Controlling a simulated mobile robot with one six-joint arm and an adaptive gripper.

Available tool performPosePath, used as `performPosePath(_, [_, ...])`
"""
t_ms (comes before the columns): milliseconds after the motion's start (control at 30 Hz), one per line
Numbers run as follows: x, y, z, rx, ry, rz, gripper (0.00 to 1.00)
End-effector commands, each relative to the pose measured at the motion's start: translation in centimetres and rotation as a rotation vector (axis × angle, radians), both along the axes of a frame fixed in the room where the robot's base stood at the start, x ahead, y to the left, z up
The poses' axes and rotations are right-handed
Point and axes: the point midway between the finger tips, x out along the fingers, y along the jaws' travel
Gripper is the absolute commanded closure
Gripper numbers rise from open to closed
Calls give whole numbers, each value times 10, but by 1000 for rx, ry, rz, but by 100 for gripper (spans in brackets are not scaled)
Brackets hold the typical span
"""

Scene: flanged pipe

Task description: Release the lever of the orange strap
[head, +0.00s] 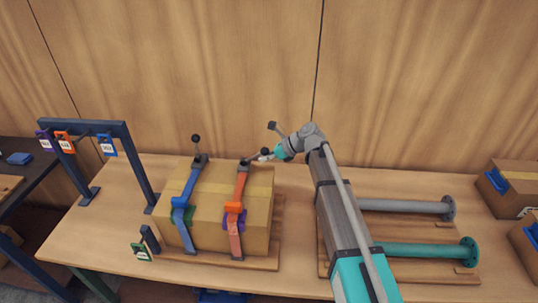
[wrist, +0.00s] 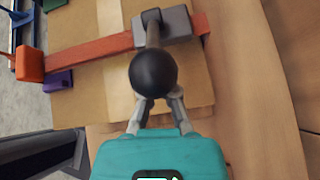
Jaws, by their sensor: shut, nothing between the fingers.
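A cardboard box (head: 262,205) carries an orange strap (head: 240,185), which also shows in the wrist view (wrist: 95,52). The strap's grey buckle (wrist: 180,25) sits at the box's top back edge. Its lever ends in a black ball knob (wrist: 153,72) and leans toward my gripper in the head view. My gripper (head: 267,156) is at the knob, with its fingers (wrist: 158,98) shut and nothing between them. The knob partly hides the fingertips in the wrist view; I cannot tell whether they touch it.
A blue strap (head: 186,190) with an upright black-knobbed lever (head: 196,140) lies left on the same box. A dark frame with hanging tags (head: 107,145) stands further left. Grey (head: 405,206) and teal (head: 425,251) flanged pipes lie to the right. A wooden wall is behind.

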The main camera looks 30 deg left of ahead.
Motion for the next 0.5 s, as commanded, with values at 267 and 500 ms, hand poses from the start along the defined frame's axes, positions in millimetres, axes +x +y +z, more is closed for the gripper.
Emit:
performPosePath(267, [-1, 3, 5, -43, -18, 1, 100])
performPosePath(500, [-2, 4, 6, -65, -26, 0, 100])
